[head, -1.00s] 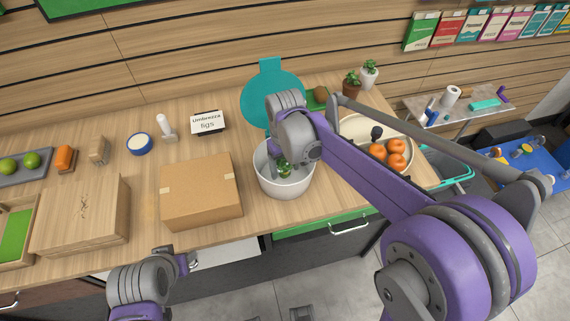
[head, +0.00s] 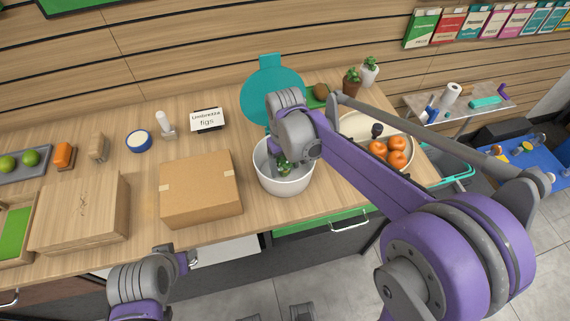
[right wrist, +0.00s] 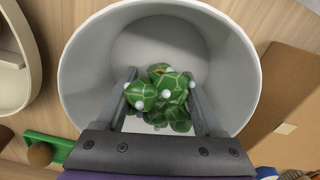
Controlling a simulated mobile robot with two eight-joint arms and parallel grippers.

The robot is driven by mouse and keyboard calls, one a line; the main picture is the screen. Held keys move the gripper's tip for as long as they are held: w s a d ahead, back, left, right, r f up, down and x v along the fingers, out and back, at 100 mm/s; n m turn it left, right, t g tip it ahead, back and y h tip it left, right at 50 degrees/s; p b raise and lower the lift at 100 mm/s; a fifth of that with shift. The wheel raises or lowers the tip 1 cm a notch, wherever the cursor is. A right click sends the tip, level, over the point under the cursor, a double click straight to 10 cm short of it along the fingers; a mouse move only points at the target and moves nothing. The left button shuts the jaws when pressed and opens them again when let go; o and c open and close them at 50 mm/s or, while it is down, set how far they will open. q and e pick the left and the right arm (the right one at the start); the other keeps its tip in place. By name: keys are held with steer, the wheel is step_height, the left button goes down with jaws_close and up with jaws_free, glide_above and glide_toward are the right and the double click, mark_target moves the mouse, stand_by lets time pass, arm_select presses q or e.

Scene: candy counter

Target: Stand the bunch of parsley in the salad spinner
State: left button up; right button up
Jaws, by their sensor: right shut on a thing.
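The salad spinner is a white round tub (head: 284,185) with its teal lid (head: 270,92) raised at the back. The bunch of parsley (head: 284,168) is green and leafy and sits inside the tub's mouth; it also shows in the right wrist view (right wrist: 162,92). My right gripper (right wrist: 163,95) is shut on the parsley, with its fingers on either side, inside the tub's rim. The parsley's lower end is hidden. My left gripper (head: 188,262) is at the counter's front edge, away from the tub; its fingers are too unclear to tell open from shut.
A cardboard box (head: 200,190) stands just left of the tub. A tray with oranges (head: 408,136) lies to the right, partly behind my right arm. A sign (head: 207,120), a blue-rimmed bowl (head: 139,141) and a wooden box (head: 80,215) are farther left. Potted plants (head: 352,82) stand at the back.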

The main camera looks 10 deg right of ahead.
arm_select(q)
steer(key=shift+s+f+b, duration=0.1)
steer(key=shift+f+b, duration=0.25)
steer(key=shift+f, duration=0.15)
arm_select(e)
steer(key=shift+f, duration=0.65)
steer(key=o, duration=1.2)
arm_select(q)
steer(key=shift+r, duration=0.1)
arm_select(e)
steer(key=shift+r, duration=0.1)
steer(key=shift+r+p, duration=1.7)
steer(key=shift+r, duration=1.3)
arm_select(q)
steer(key=r, duration=0.2)
steer(key=w+r, duration=0.1)
steer(key=r, duration=0.1)
steer(key=shift+w+r, duration=0.1)
steer(key=shift+w, duration=0.1)
